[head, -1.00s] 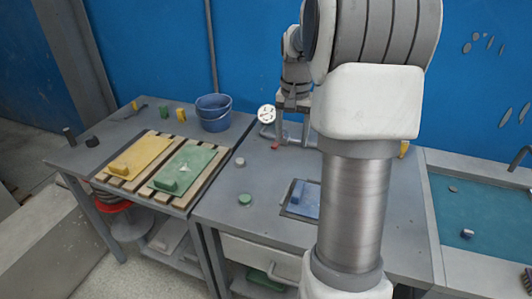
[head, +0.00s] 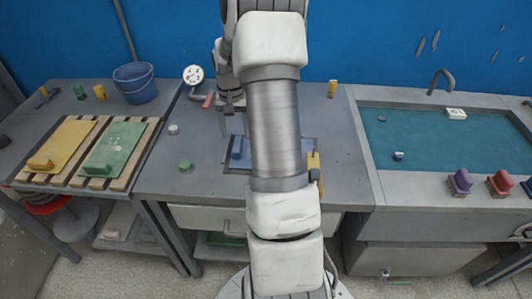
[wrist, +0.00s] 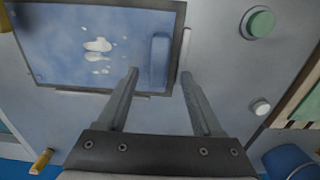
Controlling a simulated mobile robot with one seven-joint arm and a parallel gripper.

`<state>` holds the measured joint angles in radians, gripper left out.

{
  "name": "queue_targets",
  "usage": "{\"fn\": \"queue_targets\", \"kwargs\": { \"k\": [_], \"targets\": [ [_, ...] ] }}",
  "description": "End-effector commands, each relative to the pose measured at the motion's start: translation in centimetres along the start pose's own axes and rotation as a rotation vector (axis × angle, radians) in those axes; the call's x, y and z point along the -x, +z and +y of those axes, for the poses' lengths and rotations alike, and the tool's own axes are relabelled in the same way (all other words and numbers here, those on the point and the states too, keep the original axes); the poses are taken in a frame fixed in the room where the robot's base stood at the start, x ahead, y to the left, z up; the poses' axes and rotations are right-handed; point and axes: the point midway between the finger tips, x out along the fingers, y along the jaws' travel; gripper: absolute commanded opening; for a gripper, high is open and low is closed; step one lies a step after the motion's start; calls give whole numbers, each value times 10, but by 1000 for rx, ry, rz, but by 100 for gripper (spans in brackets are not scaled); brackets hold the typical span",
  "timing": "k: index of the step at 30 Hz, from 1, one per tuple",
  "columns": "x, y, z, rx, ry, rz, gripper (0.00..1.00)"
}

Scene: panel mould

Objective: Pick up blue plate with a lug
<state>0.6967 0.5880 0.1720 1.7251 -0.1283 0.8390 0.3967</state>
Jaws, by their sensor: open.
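The blue plate (wrist: 95,45) lies flat in a dark-edged frame on the bench, with white patches on its face. Its raised blue lug (wrist: 159,62) stands along one side. In the head view the plate (head: 231,161) is partly hidden behind my arm. My gripper (wrist: 160,74) is open and empty. In the wrist view its fingertips appear on either side of the lug's near end, but the height gap is unclear. In the head view my gripper (head: 232,125) is above the plate's far left part.
A green puck (head: 185,165) and a white puck (head: 173,129) lie left of the frame. Yellow and green plates (head: 118,145) rest on slats further left. A blue bucket (head: 134,84) stands behind. A yellow-handled tool (head: 314,165) is by the frame's right edge. A sink (head: 440,150) is right.

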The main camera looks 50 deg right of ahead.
Motion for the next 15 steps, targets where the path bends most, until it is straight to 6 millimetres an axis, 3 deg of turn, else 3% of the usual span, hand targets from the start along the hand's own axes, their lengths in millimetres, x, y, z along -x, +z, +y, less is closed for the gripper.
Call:
{"fn": "queue_targets", "kwargs": {
  "k": [10,15],
  "targets": [
    [-42,3,2,-1,0,-4,68],
    [-54,3,2,-1,0,-1,68]
  ]
}}
